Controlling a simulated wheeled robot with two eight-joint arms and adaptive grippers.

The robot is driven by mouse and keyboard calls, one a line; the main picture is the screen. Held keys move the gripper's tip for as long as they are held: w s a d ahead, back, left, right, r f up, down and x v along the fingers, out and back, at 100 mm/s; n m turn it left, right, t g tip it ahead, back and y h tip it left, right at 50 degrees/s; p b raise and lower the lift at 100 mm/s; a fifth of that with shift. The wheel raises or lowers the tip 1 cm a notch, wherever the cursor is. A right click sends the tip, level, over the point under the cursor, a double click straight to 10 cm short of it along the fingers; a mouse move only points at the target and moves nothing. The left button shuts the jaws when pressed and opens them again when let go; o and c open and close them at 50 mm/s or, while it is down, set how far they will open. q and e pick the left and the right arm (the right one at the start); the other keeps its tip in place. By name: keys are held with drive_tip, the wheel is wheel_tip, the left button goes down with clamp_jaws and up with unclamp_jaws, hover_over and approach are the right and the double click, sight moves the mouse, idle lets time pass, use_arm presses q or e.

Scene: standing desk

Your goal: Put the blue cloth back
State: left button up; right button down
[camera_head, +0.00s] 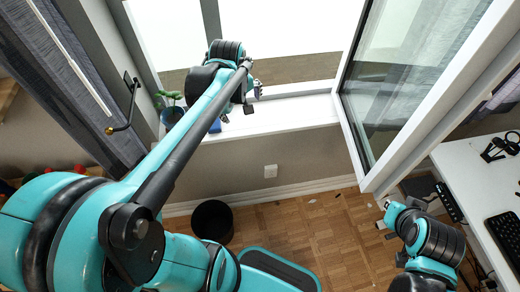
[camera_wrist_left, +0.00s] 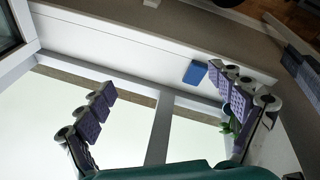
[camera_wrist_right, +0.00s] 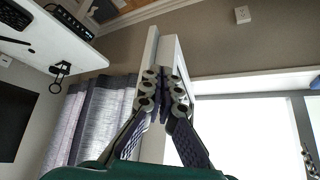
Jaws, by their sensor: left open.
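The blue cloth (camera_head: 215,126) lies on the white window sill (camera_head: 285,117), partly hidden by my left arm in the head view. In the left wrist view the cloth (camera_wrist_left: 195,72) is a small flat blue rectangle on the sill, beside the tip of the right-hand finger. My left gripper (camera_wrist_left: 166,80) is open, with its fingers wide apart and nothing between them. In the head view the left gripper (camera_head: 240,101) is over the sill. My right gripper (camera_wrist_right: 162,74) has its fingertips together, close to the white window sash edge (camera_wrist_right: 152,45); whether it touches is unclear.
The window sash (camera_head: 440,95) stands open into the room. A potted plant (camera_head: 169,108) stands at the sill's left end. A black bin (camera_head: 212,220) is on the wooden floor below. A white desk (camera_head: 478,185) with a keyboard (camera_head: 506,238) is at the right.

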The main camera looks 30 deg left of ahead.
use_arm(q)
drive_tip(key=s+d+f+m+t+h, duration=0.1)
drive_tip(key=s+d+m+t, duration=0.2)
drive_tip(key=s+d+m, duration=0.8)
drive_tip(key=shift+s+d+f+m+t, duration=0.15)
drive_tip(key=shift+d+f+m+t, duration=0.35)
drive_tip(key=shift+m, duration=0.4)
drive_tip(key=shift+d+r, duration=0.1)
